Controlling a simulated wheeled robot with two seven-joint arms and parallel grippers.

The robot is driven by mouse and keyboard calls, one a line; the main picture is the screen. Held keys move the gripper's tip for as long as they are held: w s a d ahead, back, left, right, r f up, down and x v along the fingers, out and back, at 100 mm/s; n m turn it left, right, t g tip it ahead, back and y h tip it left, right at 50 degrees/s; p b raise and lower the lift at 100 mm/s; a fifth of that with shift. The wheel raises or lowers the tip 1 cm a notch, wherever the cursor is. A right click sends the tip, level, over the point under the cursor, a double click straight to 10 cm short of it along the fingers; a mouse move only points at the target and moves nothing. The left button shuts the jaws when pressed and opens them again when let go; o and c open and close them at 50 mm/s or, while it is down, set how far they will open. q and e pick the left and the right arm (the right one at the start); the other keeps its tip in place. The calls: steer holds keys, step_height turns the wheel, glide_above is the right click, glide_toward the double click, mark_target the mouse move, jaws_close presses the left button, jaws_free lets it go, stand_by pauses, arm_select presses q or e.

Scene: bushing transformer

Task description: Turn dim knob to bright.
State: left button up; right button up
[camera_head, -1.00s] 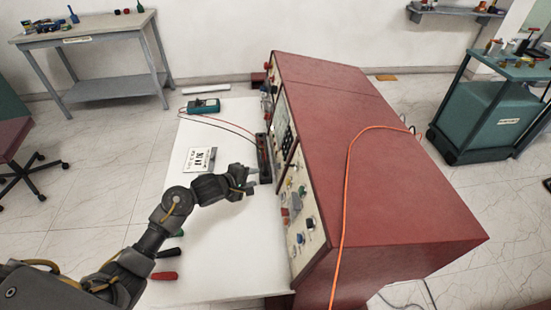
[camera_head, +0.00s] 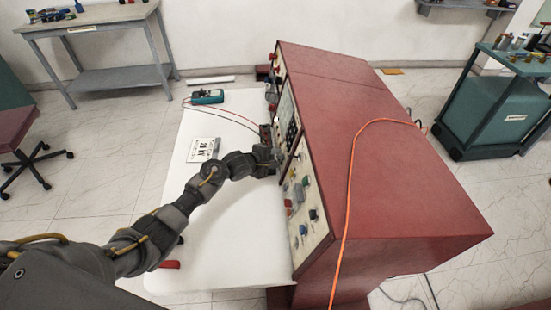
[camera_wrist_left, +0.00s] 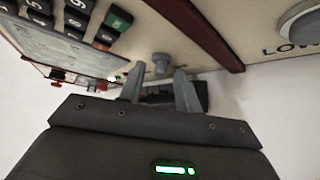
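The red cabinet (camera_head: 390,150) stands on the white table with its control panel facing left. In the left wrist view, a small grey knob (camera_wrist_left: 161,64) sticks out of the panel below the keypad and display; no label on it is readable, so I cannot tell if it is the dim knob. My left gripper (camera_head: 274,160) is close to the panel. In the wrist view its two fingers (camera_wrist_left: 158,82) are apart, with the knob just beyond and between their tips; contact is not clear. My right gripper is out of view.
A larger round knob (camera_wrist_left: 302,22) by the letters "LOW" sits at the wrist view's upper right. An orange cable (camera_head: 349,200) lies over the cabinet. A meter (camera_head: 207,97) and a white sign (camera_head: 203,149) are on the table (camera_head: 235,235).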

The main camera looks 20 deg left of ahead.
arm_select(q)
steer(key=shift+w+d+f, duration=0.15)
steer(key=shift+w+f, duration=0.05)
steer(key=shift+w, duration=0.2)
jaws_close()
steer(key=shift+f, duration=0.15)
